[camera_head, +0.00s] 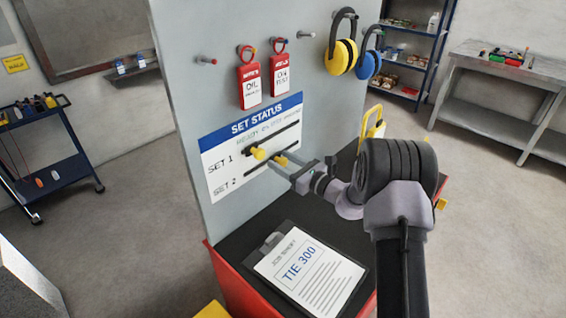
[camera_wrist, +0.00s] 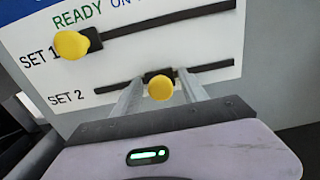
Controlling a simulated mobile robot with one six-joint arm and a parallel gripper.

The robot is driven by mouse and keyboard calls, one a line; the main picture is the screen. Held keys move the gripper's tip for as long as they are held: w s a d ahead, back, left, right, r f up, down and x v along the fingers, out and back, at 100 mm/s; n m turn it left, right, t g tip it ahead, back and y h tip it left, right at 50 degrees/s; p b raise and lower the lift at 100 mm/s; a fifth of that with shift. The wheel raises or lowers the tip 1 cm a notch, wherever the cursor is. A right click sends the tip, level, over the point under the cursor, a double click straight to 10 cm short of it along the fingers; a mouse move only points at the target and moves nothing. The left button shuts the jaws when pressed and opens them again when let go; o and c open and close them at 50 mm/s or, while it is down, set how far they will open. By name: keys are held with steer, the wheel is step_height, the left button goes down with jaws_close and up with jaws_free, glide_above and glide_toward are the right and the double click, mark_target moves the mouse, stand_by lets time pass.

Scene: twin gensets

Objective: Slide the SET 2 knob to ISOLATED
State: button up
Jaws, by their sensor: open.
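The SET STATUS board (camera_head: 222,177) is on the grey panel, with two dark slots. The yellow SET 2 knob (camera_wrist: 161,88) sits around the middle of the lower slot; it also shows in the head view (camera_head: 281,161). My gripper (camera_wrist: 160,80) is open, with one finger on each side of this knob; I cannot tell whether they touch it. In the head view my gripper (camera_head: 276,166) reaches the board from the right. The yellow SET 1 knob (camera_wrist: 72,45) is at the left end of the upper slot, below READY. The ISOLATED label is not readable.
A clipboard (camera_head: 310,270) reading TIE 300 lies on the dark bench top below the board. Red tags (camera_head: 249,84) and ear defenders (camera_head: 342,55) hang above it. A yellow-handled item (camera_head: 375,121) stands behind my arm.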

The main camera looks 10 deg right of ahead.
mark_target(293, 143)
jaws_close()
steer(key=w+d, duration=0.1)
steer(key=d, duration=0.1)
steer(key=w+d+b, duration=0.1)
steer(key=w+d, duration=0.1)
steer(key=d, duration=0.1)
steer(key=w+d, duration=0.2)
steer(key=shift+w+d, duration=0.2)
steer(key=shift+d, duration=0.05)
steer(key=shift+r, duration=0.1)
steer(key=shift+c, duration=0.4)
jaws_free()
steer(key=shift+o, duration=0.4)
steer(key=shift+w+d, duration=0.1)
steer(key=shift+d, duration=0.05)
